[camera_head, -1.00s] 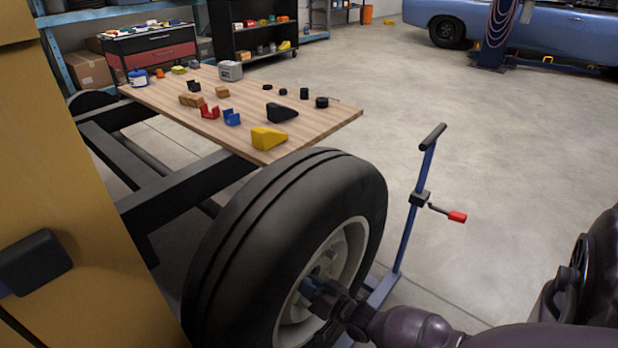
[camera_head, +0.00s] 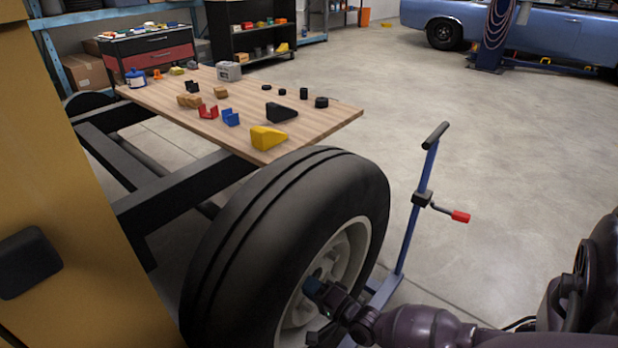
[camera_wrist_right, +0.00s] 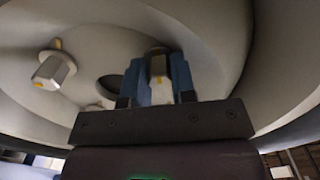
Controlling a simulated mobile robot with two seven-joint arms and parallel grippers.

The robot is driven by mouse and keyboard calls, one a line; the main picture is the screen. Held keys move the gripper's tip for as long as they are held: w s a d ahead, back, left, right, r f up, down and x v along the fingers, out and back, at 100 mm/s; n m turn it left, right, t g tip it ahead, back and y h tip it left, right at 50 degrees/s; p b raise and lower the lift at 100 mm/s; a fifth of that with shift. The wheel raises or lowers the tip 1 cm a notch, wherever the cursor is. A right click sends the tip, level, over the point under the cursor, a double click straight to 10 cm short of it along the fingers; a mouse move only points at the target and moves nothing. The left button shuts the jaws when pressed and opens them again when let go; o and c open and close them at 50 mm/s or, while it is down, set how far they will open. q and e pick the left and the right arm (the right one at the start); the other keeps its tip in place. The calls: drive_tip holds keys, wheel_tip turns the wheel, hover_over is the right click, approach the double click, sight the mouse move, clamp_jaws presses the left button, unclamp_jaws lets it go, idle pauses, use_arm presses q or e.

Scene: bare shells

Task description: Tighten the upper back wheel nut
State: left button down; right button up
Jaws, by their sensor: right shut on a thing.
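The wheel (camera_head: 290,235) has a thick black tyre and a pale grey rim (camera_head: 352,238), on the near side of the vehicle. My right gripper (camera_head: 314,287) reaches into the rim from the lower right in the head view. In the right wrist view its blue fingers (camera_wrist_right: 157,82) stand on both sides of a wheel nut (camera_wrist_right: 160,75) with a yellow-orange mark and are shut on it. Another wheel nut (camera_wrist_right: 54,70), pale with a yellow mark, stands free at the left. A part of a further nut shows lower down. My left gripper is not in view.
A blue stand (camera_head: 415,215) with a red-ended handle stands right of the tyre, close to my right arm. A wooden board (camera_head: 310,130) behind the wheel carries several small parts and blocks. Yellow bodywork (camera_head: 90,220) fills the left. Open floor lies at the right.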

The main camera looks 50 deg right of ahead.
use_arm(q)
drive_tip(key=b, duration=0.1)
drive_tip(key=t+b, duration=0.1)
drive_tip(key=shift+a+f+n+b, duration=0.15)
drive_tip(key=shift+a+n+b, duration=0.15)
use_arm(e)
drive_tip(key=m, duration=0.8)
drive_tip(key=shift+s+m, duration=0.1)
drive_tip(key=shift+m, duration=0.3)
drive_tip(key=shift+r, duration=0.1)
drive_tip(key=o, duration=0.9)
